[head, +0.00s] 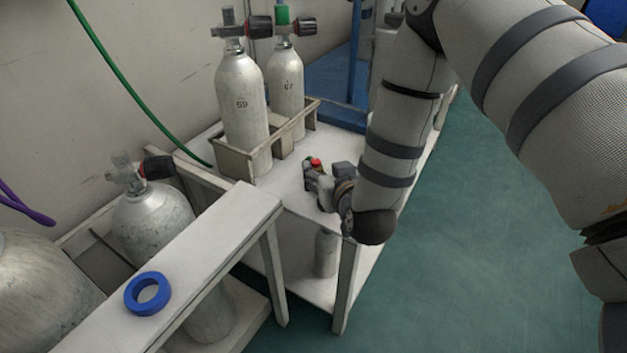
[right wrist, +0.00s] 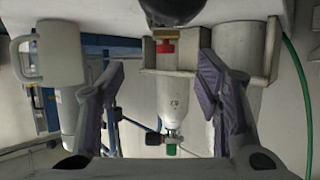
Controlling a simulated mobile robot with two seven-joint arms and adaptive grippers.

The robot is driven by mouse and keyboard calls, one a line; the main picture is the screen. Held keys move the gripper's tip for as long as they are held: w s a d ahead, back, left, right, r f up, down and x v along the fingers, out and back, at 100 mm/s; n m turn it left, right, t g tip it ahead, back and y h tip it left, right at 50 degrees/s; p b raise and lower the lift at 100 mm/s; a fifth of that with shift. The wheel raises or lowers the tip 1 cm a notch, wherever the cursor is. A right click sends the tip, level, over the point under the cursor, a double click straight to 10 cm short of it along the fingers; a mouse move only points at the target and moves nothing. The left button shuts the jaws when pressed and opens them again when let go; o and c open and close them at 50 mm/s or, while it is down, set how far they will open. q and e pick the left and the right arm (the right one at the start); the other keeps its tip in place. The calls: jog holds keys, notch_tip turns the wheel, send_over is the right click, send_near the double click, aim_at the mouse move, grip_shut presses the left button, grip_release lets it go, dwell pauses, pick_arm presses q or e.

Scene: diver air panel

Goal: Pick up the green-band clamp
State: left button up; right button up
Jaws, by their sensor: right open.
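A small item with a red knob and a spot of green (head: 313,162) shows at the tips of my right gripper (head: 316,184), above the white bench. In the right wrist view my right gripper (right wrist: 160,66) is open, its two fingers well apart. A red knob with a brass-coloured part (right wrist: 165,44) shows between and beyond the fingertips, with no finger touching it. I cannot make out a green band on it there, so I cannot be sure it is the green-band clamp. My left gripper is not in view.
Cylinders 59 (head: 242,105) and 67 (head: 286,85) stand in a rack (head: 235,165) on the white bench; 67 has a green-topped valve. A mug (right wrist: 60,55) is beside the fingers. A blue ring (head: 147,294) lies on the front-left beam. Green floor is clear at right.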

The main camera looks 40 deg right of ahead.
aim_at(317, 166)
jog(key=w+f, duration=0.1)
jog(key=w, duration=0.1)
jog(key=w+d+f+b, duration=0.1)
jog(key=f, duration=0.1)
jog(key=w+f+b, duration=0.1)
jog(key=w, duration=0.1)
jog(key=shift+w+d+f, duration=0.2)
jog(key=shift+w+d, duration=0.25)
jog(key=shift+w, duration=0.15)
jog(key=shift+r, duration=0.1)
grip_shut()
